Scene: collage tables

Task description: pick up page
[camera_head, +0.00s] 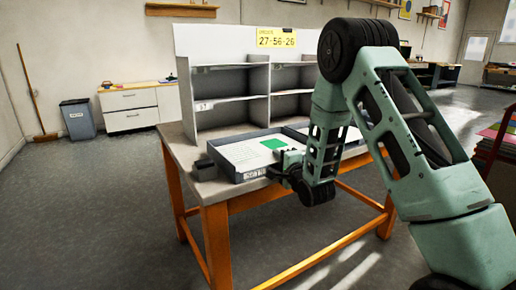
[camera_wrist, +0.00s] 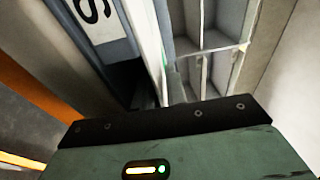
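White paper (camera_head: 240,153) lies in a shallow grey tray (camera_head: 224,174) at the front of the table, with a green patch (camera_head: 274,143) on or among it. I cannot tell single pages apart. My gripper (camera_head: 283,166) is at the tray's front right side, close to its labelled front wall. In the wrist view the tray's labelled wall (camera_wrist: 122,53) shows at the upper left, with a pale strip beside it that may be paper. My fingertips are not clear in either view, so their opening is hidden.
A white shelf unit (camera_head: 231,80) stands on the table behind the tray; its compartments also show in the wrist view (camera_wrist: 207,55). A second tray section (camera_head: 296,134) is partly behind my arm. The orange-legged table (camera_head: 216,240) has open floor (camera_head: 100,220) to its left.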

